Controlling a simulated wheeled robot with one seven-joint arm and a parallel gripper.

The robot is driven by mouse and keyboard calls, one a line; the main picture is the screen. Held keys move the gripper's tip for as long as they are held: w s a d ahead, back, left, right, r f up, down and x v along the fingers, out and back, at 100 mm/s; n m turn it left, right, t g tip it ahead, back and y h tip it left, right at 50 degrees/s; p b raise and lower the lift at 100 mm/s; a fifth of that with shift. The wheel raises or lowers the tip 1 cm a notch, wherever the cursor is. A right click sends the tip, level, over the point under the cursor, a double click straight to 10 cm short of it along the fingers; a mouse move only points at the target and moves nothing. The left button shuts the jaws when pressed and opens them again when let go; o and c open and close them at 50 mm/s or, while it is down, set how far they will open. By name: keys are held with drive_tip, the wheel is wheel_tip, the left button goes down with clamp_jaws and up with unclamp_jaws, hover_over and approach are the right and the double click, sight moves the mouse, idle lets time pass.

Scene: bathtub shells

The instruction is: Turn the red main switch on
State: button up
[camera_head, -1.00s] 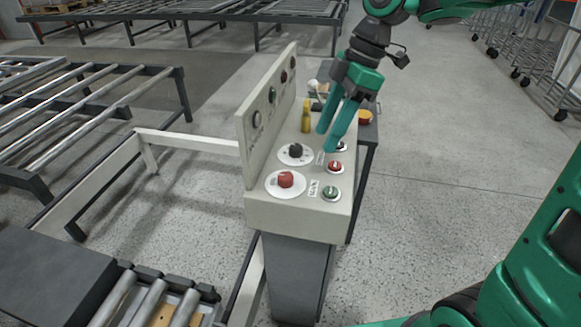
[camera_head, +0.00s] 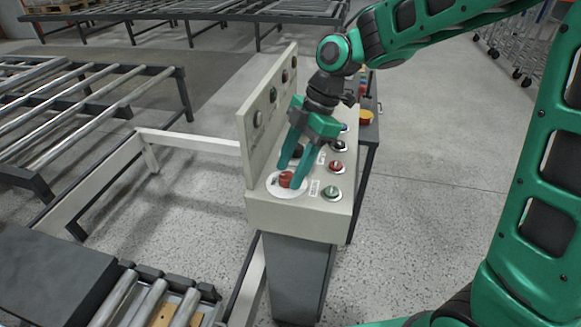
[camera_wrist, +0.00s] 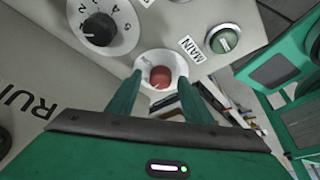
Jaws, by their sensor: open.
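The red main switch (camera_head: 285,180) is a round red knob on a white dial plate, at the near left corner of the sloped control panel (camera_head: 290,213). In the wrist view the red knob (camera_wrist: 160,77) lies between my two finger ends, with a "MAIN" label (camera_wrist: 190,47) beside its plate. My gripper (camera_head: 289,174) is open, pointing down, its fingertips on either side of the knob. I cannot tell whether the fingers touch the knob or the panel.
A green button (camera_head: 331,192) and a red button (camera_head: 336,167) sit to the right on the panel. A black selector dial (camera_wrist: 99,28) is close by. The panel's upright back board (camera_head: 262,125) rises along the left. Roller conveyors (camera_head: 90,110) stand further left.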

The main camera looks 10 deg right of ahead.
drive_tip(key=shift+a+f, duration=0.1)
drive_tip(key=shift+f, duration=0.15)
drive_tip(key=c, duration=1.1)
drive_tip(key=shift+o, duration=0.2)
